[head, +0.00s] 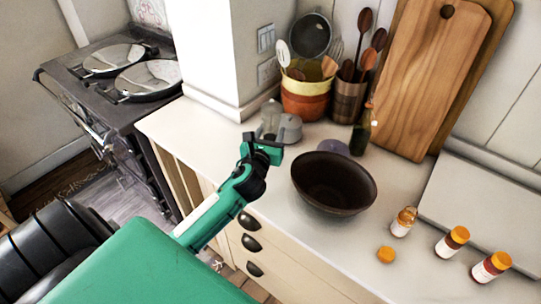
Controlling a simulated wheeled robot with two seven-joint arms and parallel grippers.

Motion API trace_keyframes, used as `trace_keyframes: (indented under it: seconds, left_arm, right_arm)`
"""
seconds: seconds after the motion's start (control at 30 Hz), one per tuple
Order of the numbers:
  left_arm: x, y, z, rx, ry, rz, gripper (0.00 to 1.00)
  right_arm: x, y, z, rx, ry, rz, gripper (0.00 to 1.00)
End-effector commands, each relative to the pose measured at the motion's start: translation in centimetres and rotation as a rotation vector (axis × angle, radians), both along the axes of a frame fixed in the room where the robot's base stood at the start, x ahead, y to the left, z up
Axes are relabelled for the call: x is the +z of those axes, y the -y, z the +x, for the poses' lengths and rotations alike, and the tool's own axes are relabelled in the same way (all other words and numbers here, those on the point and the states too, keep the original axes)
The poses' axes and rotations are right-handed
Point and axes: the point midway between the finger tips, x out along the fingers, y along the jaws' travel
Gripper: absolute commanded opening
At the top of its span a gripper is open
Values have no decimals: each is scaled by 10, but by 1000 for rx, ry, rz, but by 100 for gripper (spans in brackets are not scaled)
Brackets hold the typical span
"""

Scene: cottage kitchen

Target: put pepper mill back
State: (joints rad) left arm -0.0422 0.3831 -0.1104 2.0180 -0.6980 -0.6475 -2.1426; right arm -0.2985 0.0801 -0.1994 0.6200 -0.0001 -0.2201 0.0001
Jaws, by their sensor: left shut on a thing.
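My left gripper (262,150) reaches in from the lower left over the counter's front edge, left of the dark bowl. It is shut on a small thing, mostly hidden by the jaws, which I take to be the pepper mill. A clear, greyish upright piece (270,117) shows just beyond the jaws; I cannot tell for certain whether it is part of the held thing or stands behind it. A grey round container (291,128) stands right beside it. My right gripper is not in view.
A dark bowl (333,183) stands on the counter (290,222). Behind it are a dark bottle (361,132), utensil pots (305,97) and cutting boards (430,75). An orange-capped jar (452,241) and other small jars are at right. The stove (110,90) is at left.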

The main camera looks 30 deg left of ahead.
Motion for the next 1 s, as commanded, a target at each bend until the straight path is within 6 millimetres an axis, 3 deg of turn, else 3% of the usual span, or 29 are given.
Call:
trace_keyframes:
  seconds: [0.1, 0.37, 0.53, 1.0]
  left_arm:
    - [-27, 0, 0, 2, -1, -3, 22]
    - [-50, 0, 0, 1, 1, -1, 22]
    - [-77, 0, 0, 2, 0, -3, 22]
    - [-88, 0, 0, -1, 1, 0, 22]
  right_arm:
    - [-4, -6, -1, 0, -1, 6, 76]
    - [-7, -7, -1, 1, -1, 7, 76]
    - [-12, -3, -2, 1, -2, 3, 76]
    - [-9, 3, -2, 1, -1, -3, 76]
